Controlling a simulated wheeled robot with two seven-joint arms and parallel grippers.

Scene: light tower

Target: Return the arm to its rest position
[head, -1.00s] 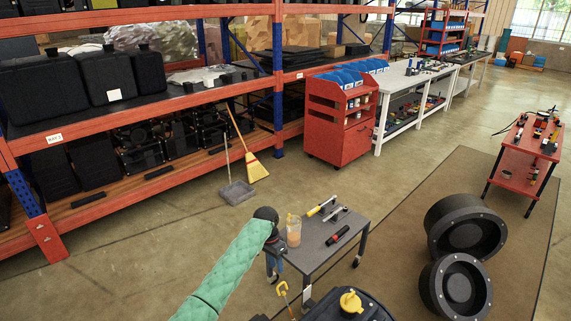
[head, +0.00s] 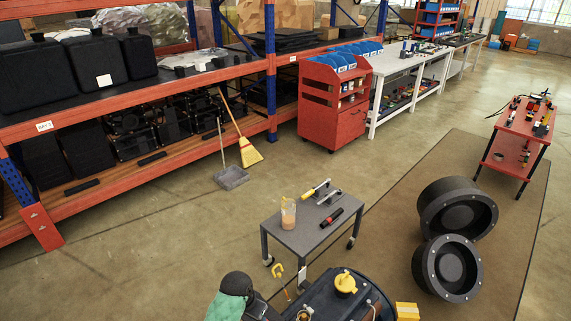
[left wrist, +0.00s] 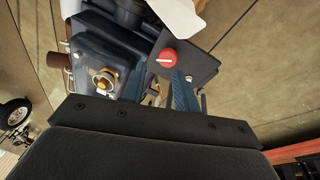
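My left arm shows in the head view as a green sleeve and a black joint at the bottom edge, left of a dark blue machine (head: 325,295) with a yellow cap (head: 346,282). Its fingers do not show there. My right gripper is not in view.
A small grey table (head: 300,232) with a cup (head: 288,214) and several tools stands just beyond the machine. Black wheel-like drums (head: 450,267) stand on the brown mat to the right. A yellow box (head: 407,311) is beside the machine. Open floor lies left.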

